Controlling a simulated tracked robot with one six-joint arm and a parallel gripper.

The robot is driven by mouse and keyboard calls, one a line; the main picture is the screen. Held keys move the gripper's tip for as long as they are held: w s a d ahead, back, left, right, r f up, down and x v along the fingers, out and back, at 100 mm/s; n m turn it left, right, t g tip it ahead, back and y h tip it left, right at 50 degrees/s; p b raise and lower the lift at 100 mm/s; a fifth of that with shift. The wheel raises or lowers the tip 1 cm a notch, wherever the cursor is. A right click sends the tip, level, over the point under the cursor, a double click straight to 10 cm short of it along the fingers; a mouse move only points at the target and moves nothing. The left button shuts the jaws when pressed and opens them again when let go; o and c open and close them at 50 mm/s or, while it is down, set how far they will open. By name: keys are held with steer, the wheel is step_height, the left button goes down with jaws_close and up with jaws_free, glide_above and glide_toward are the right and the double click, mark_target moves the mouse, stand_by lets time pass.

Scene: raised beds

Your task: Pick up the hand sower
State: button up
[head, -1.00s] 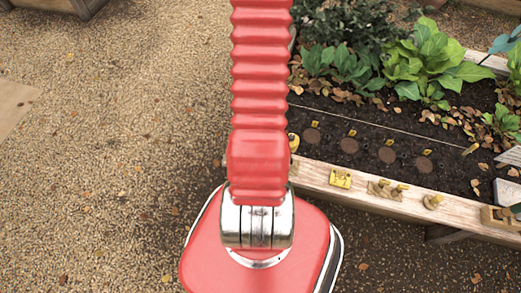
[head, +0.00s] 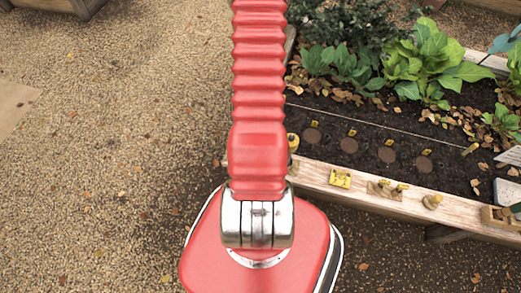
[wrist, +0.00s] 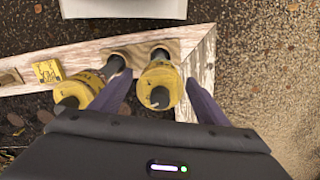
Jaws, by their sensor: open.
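Two similar yellow tools with dark ends stand side by side at a wooden holder (wrist: 139,52) on the bed's corner in the wrist view. The right yellow tool (wrist: 161,82) lies between my gripper's (wrist: 160,98) two purple fingers. The left yellow tool (wrist: 80,92) is outside the left finger. I cannot tell which of the two is the hand sower. My gripper is open, and contact with the right tool cannot be made out. In the head view my arm hides the gripper; a small yellow piece (head: 293,141) shows beside it.
The raised bed's wooden rim (head: 315,174) carries a yellow plate (head: 340,179), also in the wrist view (wrist: 47,71), and small wooden blocks (head: 383,189). A white object (wrist: 125,8) is near the tools. Soil and leafy plants (head: 428,60) lie behind. Gravel (head: 100,150) at left is clear.

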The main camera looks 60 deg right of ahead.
steer(key=shift+c, duration=0.4)
steer(key=c, duration=1.1)
